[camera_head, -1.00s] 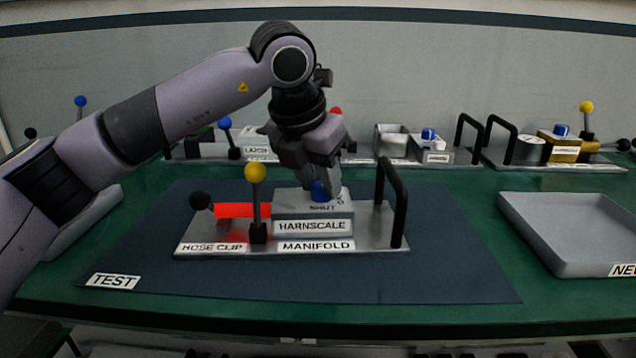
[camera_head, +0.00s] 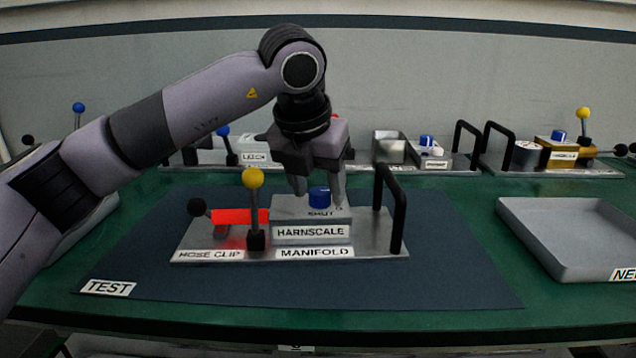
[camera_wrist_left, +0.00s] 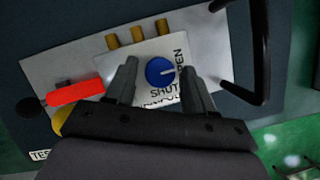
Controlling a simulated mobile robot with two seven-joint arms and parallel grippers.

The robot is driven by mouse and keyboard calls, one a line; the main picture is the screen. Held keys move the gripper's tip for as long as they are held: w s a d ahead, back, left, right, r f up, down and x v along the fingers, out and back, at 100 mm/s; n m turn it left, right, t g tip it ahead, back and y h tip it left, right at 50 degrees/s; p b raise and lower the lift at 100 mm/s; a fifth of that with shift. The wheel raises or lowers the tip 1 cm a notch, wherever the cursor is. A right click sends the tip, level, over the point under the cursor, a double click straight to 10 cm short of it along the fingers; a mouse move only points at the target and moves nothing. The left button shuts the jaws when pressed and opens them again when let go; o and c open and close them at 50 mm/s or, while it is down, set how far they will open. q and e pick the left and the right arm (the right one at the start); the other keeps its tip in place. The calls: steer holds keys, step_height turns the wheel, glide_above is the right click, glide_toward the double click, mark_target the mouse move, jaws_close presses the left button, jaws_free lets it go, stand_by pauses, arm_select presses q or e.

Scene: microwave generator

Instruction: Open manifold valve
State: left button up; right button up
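The manifold (camera_head: 311,232) is a grey block labelled HARNSCALE on a metal plate on the dark mat. Its blue valve knob (camera_head: 319,197) sits on top, and the knob also shows in the left wrist view (camera_wrist_left: 160,71). In that view a white mark on the knob points right, between the words OPEN and SHUT. My left gripper (camera_head: 320,196) points down over the block. Its open fingers stand on either side of the knob, with a visible gap to it in the left wrist view (camera_wrist_left: 160,80). My right gripper is not in view.
A yellow-topped lever (camera_head: 253,180) and a red hose clip (camera_head: 240,216) with a black ball stand left of the knob. A black handle (camera_head: 397,210) rises at the right. A grey tray (camera_head: 580,235) lies further right. Other units line the back.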

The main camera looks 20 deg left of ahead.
arm_select(q)
steer(key=v, duration=0.7)
steer(key=shift+p, duration=0.3)
stand_by(0.4)
